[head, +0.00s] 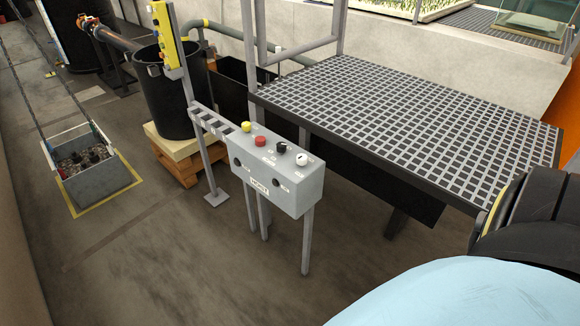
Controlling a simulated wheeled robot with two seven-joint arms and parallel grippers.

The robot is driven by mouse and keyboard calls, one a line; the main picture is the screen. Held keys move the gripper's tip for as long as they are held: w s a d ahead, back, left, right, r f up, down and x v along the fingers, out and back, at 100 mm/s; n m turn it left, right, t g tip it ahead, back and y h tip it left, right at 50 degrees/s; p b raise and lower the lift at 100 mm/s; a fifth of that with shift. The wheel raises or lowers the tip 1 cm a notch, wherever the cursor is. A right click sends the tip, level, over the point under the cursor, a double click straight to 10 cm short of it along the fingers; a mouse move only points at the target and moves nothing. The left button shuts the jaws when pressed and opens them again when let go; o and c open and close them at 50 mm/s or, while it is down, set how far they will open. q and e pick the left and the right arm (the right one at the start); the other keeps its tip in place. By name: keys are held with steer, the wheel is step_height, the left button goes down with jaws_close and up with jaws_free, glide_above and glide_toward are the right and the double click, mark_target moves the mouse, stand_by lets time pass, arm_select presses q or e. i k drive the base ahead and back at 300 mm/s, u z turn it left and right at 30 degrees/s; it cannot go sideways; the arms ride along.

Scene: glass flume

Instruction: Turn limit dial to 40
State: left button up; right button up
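A grey control box (284,183) stands on posts near the middle of the head view. On its sloped top are a yellow button (246,127), a red button (260,141), a black knob (281,147) and a round white dial (302,160) with a dark mark. Neither of my grippers is in view, and nothing is touching the box.
A raised grating platform (420,125) with a dark edge adjoins the box's right rear. A yellow post panel (166,35) and black barrel (163,95) on a wooden pallet (180,150) stand behind left. A hanging bin (100,185) is far left. Floor before the box is clear.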

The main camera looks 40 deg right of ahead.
mark_target(281, 147)
steer(key=z, duration=1.8)
steer(key=k, duration=0.7)
steer(key=u, duration=0.5)
steer(key=i, duration=0.5)
steer(key=z, duration=0.05)
